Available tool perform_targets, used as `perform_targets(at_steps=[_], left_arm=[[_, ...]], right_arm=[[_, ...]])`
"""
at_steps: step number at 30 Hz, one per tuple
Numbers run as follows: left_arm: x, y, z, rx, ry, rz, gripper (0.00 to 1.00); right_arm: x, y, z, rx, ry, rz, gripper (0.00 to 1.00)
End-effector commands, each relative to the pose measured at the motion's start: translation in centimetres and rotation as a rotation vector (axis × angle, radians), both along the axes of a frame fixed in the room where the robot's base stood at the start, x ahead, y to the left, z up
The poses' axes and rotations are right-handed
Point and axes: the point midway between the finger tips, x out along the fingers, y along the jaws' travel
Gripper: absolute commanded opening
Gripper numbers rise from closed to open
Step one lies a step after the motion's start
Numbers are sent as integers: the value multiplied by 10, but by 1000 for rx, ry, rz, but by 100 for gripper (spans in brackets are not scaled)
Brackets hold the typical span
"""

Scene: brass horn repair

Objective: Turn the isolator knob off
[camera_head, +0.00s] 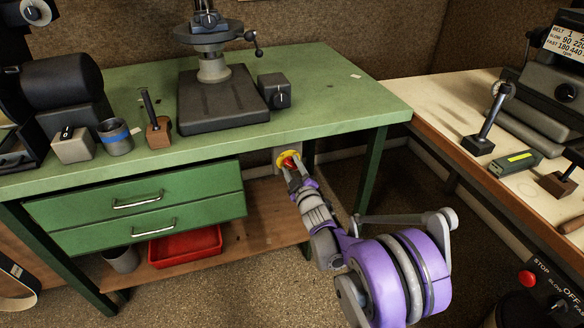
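The isolator knob (288,161) is red and sits on a yellow round plate (280,158). The plate is on a pale box under the front edge of the green bench, right of the drawers. My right gripper (293,167) is at the knob, with its two fingers apart and the red knob between their tips. Whether the fingers press on the knob is too small to tell. The fingers partly hide the knob, so its angle cannot be read. My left gripper is not in view.
The green bench (330,108) carries a drill-press-like machine (215,95), a small dark box (274,90) and a cup (115,137). Its leg (370,170) stands right of my gripper. A red tray (185,245) lies on the lower shelf. A pale-topped bench (440,100) stands at right.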

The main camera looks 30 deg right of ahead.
Motion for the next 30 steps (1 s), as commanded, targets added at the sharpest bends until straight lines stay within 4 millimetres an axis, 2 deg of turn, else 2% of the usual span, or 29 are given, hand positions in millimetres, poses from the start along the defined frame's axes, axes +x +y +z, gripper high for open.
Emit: perform_targets(at_steps=[8, 21, 25, 30], left_arm=[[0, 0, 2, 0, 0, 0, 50], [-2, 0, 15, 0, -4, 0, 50], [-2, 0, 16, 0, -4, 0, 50], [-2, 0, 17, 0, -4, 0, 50]], right_arm=[[-7, 2, 1, 1, -2, 0, 50], [-86, 20, 1, 0, -1, -1, 50], [-100, 24, 1, 0, -1, -1, 50], [-106, 25, 0, 1, -1, -1, 50]])
